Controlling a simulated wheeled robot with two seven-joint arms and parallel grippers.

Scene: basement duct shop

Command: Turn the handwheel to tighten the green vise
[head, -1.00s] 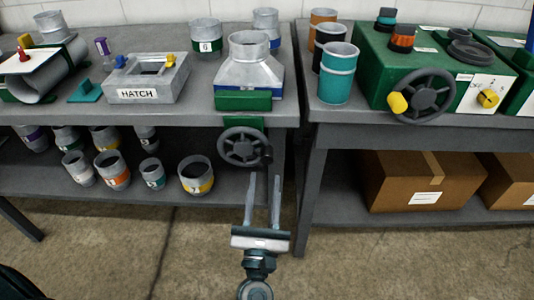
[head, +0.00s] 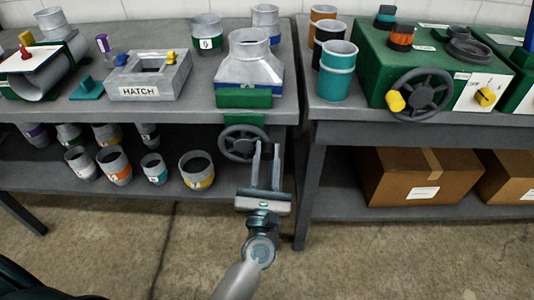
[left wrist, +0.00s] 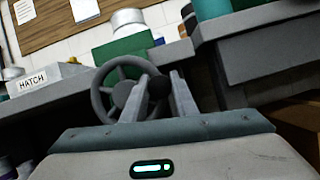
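The green vise (head: 243,98) is at the front edge of the left bench, with a grey metal duct fitting (head: 248,70) standing behind its jaw. Its dark grey handwheel (head: 239,144) hangs below the bench edge; it also shows in the left wrist view (left wrist: 122,92). The wheel's black knob (left wrist: 159,87) is at its right side. My left gripper (head: 267,146) is open in front of the wheel's right side. In the left wrist view the knob appears between the fingers, with visible gaps; contact cannot be told. My right gripper is not in view.
A hatch frame (head: 149,76) sits left of the vise. A teal can (head: 337,75) and a green machine with another handwheel (head: 422,94) stand on the right bench. Cardboard boxes (head: 415,176) sit under the right bench.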

